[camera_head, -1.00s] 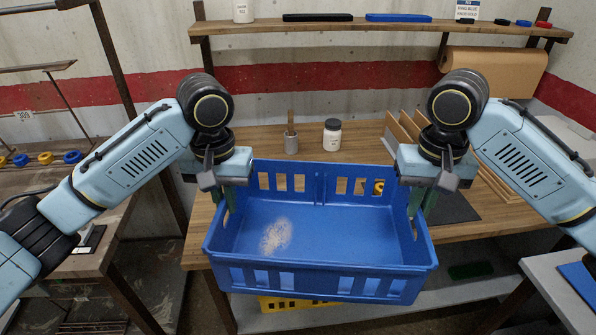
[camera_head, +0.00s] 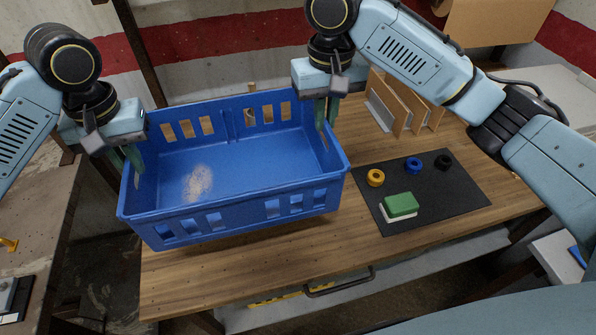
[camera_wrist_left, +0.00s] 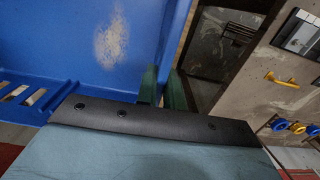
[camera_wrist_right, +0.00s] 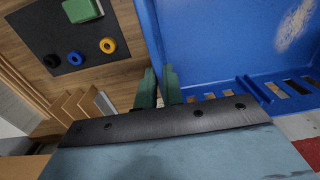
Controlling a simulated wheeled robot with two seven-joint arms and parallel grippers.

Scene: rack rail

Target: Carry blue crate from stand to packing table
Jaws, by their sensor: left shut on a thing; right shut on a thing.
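The blue crate (camera_head: 240,205) is in the head view, over the left part of the wooden packing table (camera_head: 300,260). It looks level and its floor is bare except for a pale worn patch. My left gripper (camera_head: 130,160) is shut on its left end wall, and my right gripper (camera_head: 325,112) is shut on its right end wall. The left wrist view shows the crate wall (camera_wrist_left: 160,45) at the green fingers; the right wrist view shows the other wall (camera_wrist_right: 150,35) likewise. Whether the crate's underside touches the table cannot be told.
Right of the crate, a dark mat (camera_head: 450,195) holds a green block (camera_head: 401,204) and orange, blue and black rings. Upright wooden dividers (camera_head: 400,105) stand behind it. Another bench (camera_head: 40,220) is at the left, across a floor gap. The table front has a drawer handle (camera_head: 340,283).

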